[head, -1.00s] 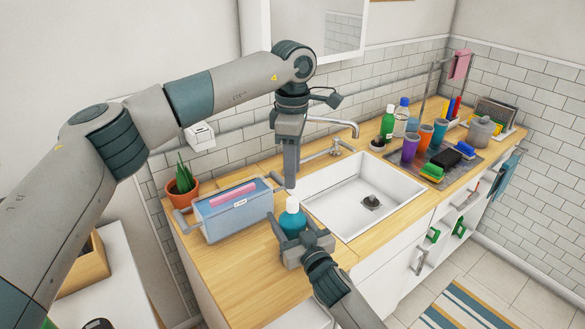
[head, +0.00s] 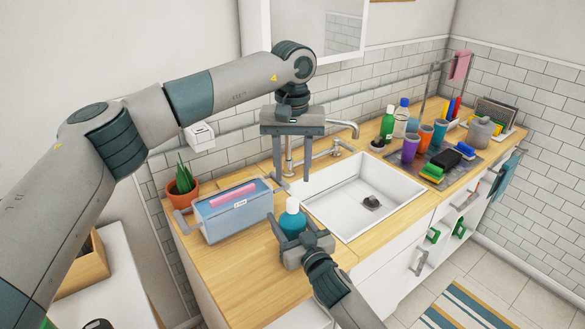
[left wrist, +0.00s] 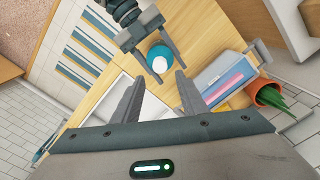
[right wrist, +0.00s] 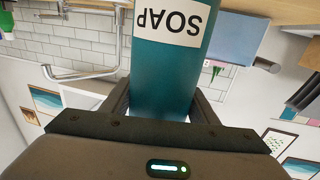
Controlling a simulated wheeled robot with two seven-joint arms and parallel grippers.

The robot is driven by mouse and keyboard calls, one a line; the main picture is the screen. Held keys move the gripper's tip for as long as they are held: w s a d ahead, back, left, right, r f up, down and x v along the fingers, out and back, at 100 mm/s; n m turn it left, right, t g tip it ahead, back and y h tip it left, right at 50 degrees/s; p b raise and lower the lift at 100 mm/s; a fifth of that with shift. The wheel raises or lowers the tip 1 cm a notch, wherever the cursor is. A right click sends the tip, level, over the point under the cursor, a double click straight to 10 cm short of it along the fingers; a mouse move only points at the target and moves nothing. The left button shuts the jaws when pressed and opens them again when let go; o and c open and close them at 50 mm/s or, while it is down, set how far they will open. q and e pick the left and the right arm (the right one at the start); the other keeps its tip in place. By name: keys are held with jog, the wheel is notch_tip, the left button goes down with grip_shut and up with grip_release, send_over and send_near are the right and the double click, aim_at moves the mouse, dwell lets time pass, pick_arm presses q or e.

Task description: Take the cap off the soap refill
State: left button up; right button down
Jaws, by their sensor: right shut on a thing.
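The soap refill (head: 292,224) is a teal bottle with a white cap (head: 292,205), upright on the wooden counter left of the sink. My right gripper (head: 306,245) is shut around its body; the right wrist view shows the bottle (right wrist: 165,85) with its SOAP label between the fingers. My left gripper (head: 293,181) is open and empty above the bottle, pointing down, its fingers spread. In the left wrist view the white cap (left wrist: 159,65) shows ahead of the open fingers, apart from them.
A clear blue bin (head: 235,213) with a pink item stands left of the bottle, beside a potted plant (head: 182,182). The sink (head: 345,205) and its tap (head: 340,147) are close on the right. Cups, bottles and sponges stand farther right.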

aim_at(293, 200)
pick_arm(q)
jog(key=shift+m, duration=0.6)
jog(key=shift+f, duration=0.1)
jog(key=shift+f, duration=3.9)
grip_shut()
